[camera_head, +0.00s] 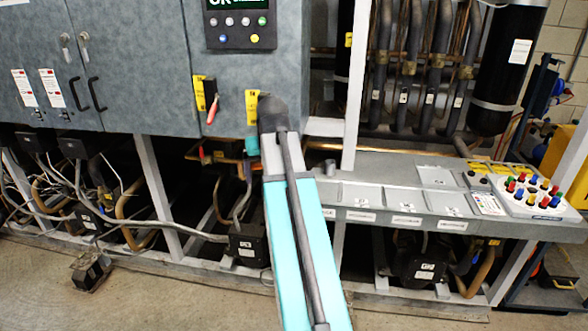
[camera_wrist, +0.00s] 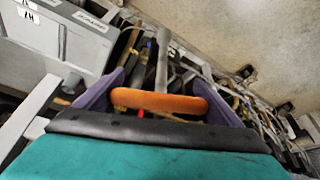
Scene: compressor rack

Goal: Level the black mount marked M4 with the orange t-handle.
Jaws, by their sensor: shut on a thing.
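The orange t-handle (camera_wrist: 160,103) lies crosswise between the purple fingers of my gripper (camera_wrist: 160,80) in the wrist view. The gripper is shut on it. A grey shaft (camera_wrist: 163,60) runs away from the handle's middle. A black mount (camera_head: 91,270) stands on the floor at the lower left of the head view, in front of the rack's bottom rail. I cannot read a mark M4 on it. Small dark blocks (camera_wrist: 245,72) show by the floor in the wrist view, too small to identify.
The rack's lower bay holds pipes, cables and black boxes (camera_head: 248,243) behind upright posts (camera_head: 158,190). A grey shelf (camera_head: 390,195) with a button panel (camera_head: 535,196) juts out at right. A red-handled switch (camera_head: 212,108) sits on the grey cabinet (camera_head: 140,60). The front-left floor (camera_head: 40,300) is clear.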

